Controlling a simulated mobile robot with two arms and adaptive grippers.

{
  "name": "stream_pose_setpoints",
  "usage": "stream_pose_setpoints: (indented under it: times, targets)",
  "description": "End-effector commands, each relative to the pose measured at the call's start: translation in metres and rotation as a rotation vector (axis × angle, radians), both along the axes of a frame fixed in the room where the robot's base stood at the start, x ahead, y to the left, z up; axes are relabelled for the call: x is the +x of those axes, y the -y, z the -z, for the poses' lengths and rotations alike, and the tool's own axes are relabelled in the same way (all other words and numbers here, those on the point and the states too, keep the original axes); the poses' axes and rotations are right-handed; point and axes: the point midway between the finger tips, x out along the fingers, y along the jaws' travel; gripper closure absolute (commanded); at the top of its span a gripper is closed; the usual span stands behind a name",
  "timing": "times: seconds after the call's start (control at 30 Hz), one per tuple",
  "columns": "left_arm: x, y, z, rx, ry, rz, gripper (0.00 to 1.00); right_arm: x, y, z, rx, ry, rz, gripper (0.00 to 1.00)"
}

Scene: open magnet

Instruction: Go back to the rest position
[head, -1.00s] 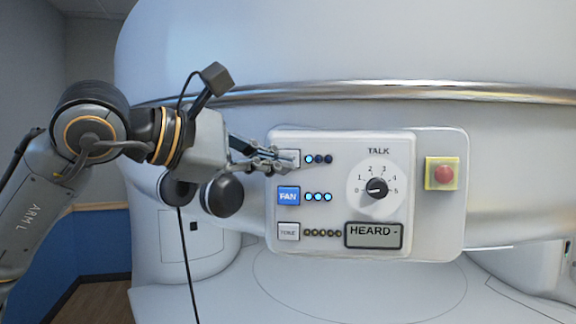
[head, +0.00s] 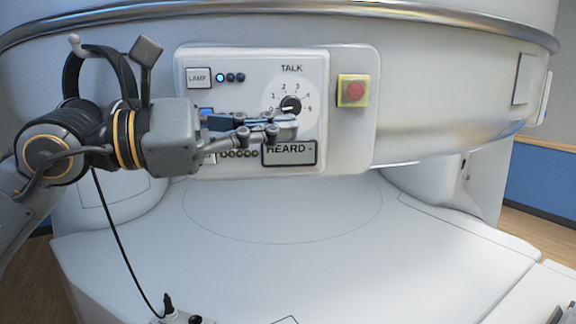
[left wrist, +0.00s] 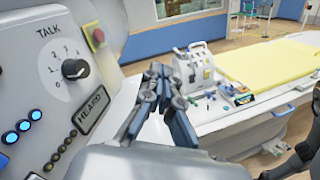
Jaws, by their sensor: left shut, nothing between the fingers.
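My left gripper (head: 275,128) is shut and empty. In the head view it hangs in front of the control panel (head: 354,130) and covers the fan button and part of the display (head: 290,158). The talk dial (head: 290,105), the lamp button (head: 198,78) and the red button (head: 355,91) on its yellow base stay visible. In the left wrist view the closed fingers (left wrist: 160,95) point away, beside the panel (left wrist: 100,75) and apart from the dial (left wrist: 75,69). My right gripper is in neither view.
A wide white surface (head: 300,255) lies clear below the panel. A headset (head: 75,80) hangs behind my left arm. A black cable (head: 125,250) runs down to a fitting at the bottom. The left wrist view shows a bed with a yellow cover (left wrist: 270,72) and a small white machine (left wrist: 192,68).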

Motion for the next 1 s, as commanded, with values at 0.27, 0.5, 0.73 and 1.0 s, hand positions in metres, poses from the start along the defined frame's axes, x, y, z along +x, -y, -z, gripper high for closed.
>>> stream_pose_setpoints:
  times: [0.27,0.5,0.73,1.0]
  targets:
    - [-0.011,0.002,0.009,-0.701,-0.514,0.297,1.00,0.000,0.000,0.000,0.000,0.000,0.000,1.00]
    - [0.046,-0.068,0.063,-1.373,-1.002,0.298,1.00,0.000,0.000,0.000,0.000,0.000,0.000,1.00]
    - [0.089,-0.140,0.207,-2.014,-1.426,0.059,1.00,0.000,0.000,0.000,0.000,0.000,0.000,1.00]
    - [0.046,-0.182,0.404,2.565,1.712,0.446,1.00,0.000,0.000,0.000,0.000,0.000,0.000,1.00]
